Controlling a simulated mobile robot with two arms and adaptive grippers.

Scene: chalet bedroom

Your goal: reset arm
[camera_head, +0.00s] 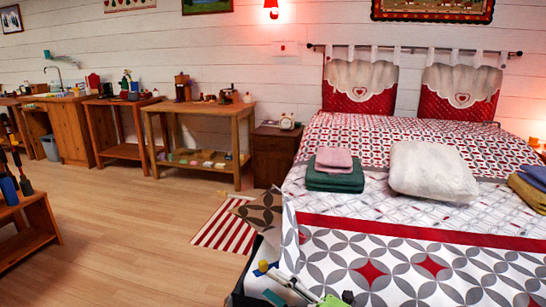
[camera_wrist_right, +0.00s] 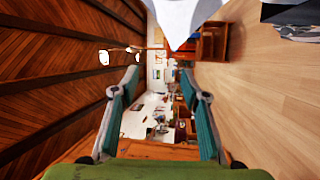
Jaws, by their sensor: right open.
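My right gripper (camera_head: 267,282) shows at the bottom edge of the head view, in front of the near left corner of the bed, partly cut off by the frame. In the right wrist view the same gripper (camera_wrist_right: 160,84) has its two teal-padded fingers spread wide apart. Nothing is between them; the far room shows through the gap. That view is turned sideways, with the wooden ceiling (camera_wrist_right: 60,70) at left and the floor (camera_wrist_right: 270,95) at right. My left gripper is in neither view.
The bed (camera_head: 400,265) fills the right side, bearing folded towels (camera_head: 335,181), a white pillow (camera_head: 432,172) and yellow and blue folded cloths (camera_head: 532,185). A striped rug (camera_head: 222,229) lies left of it. Wooden tables (camera_head: 205,110) line the back wall. The floor at left centre is clear.

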